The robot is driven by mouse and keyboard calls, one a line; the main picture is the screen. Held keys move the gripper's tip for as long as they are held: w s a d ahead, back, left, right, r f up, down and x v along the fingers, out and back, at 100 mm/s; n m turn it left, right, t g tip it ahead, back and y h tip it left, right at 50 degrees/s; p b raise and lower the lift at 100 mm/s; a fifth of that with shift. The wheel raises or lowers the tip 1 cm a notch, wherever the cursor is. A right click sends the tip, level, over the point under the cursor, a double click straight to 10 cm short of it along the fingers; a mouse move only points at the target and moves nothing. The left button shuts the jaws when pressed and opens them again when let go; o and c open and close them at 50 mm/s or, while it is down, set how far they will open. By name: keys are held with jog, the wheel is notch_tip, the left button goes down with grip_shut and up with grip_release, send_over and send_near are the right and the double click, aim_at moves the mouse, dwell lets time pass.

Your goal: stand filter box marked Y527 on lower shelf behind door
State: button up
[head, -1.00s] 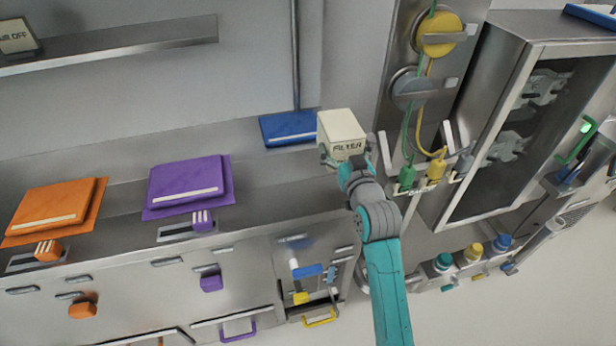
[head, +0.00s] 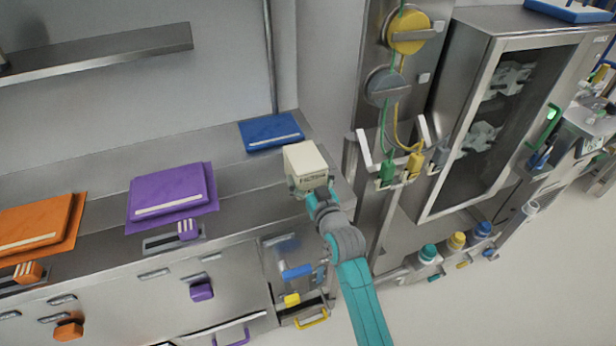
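A cream filter box (head: 305,162) with dark lettering on its front is at the end of my arm, above the right end of the steel counter. I can read part of "FILTER", but no Y527 mark is legible. My gripper (head: 311,190) is at the box's lower front and appears shut on it; the fingers are small and partly hidden. A steel cabinet with a glazed door (head: 490,125) stands at the right. The door looks closed, with a green handle (head: 546,126) on its right side. White crumpled items (head: 480,137) show on two levels behind the glass.
Green and yellow hoses with plugs (head: 416,165) hang on a panel between counter and cabinet. Blue (head: 270,131), purple (head: 170,190) and orange (head: 35,226) flat packs lie on the counter. Coloured-capped fittings (head: 457,240) line the cabinet base. Open floor (head: 510,290) lies at lower right.

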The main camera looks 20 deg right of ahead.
jog(key=o, duration=1.2)
jog(key=shift+f, duration=0.1)
jog(key=s, duration=1.2)
